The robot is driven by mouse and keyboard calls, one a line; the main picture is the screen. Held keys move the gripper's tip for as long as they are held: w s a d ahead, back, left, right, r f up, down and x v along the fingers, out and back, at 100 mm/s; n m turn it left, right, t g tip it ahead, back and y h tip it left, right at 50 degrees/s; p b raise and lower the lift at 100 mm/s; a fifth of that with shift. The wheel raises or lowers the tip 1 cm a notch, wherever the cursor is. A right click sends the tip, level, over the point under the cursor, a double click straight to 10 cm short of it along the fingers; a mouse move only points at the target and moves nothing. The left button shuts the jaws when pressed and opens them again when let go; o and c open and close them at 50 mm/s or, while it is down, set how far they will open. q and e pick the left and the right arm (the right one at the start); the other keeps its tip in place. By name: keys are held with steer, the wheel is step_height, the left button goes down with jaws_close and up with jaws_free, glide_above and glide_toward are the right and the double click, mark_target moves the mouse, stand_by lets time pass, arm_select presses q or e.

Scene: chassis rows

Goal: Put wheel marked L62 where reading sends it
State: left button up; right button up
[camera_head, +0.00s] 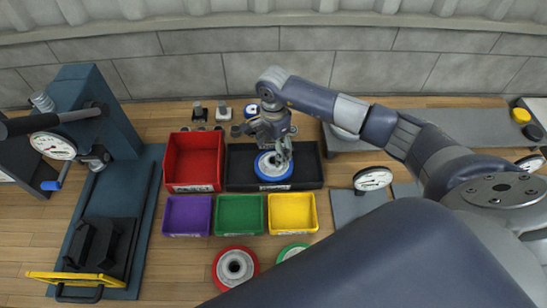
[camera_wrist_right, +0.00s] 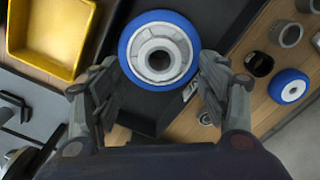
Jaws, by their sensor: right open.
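A wheel with a blue tyre and pale hub (camera_head: 273,168) is at the black tray (camera_head: 312,170). It also shows in the right wrist view (camera_wrist_right: 158,52). I cannot read a mark on it. My right gripper (camera_head: 279,152) is open just above the wheel, its fingers on either side of it in the wrist view, with gaps visible. A red-tyred wheel (camera_head: 236,266) and a green-tyred wheel, partly hidden by my arm (camera_head: 287,251), lie in front of the bins. A small blue-tyred wheel (camera_wrist_right: 289,87) lies beyond the tray. My left gripper is out of view.
A red bin (camera_head: 193,158) stands left of the tray; purple (camera_head: 186,217), green (camera_head: 239,216) and yellow bins (camera_head: 293,214) stand in front. A blue press (camera_head: 120,110) with a dial gauge (camera_head: 53,146) is at left. Another dial (camera_head: 373,179) stands right.

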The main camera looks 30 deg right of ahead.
step_height(320, 180, up, 7)
steer(key=b, duration=0.2)
stand_by(0.6)
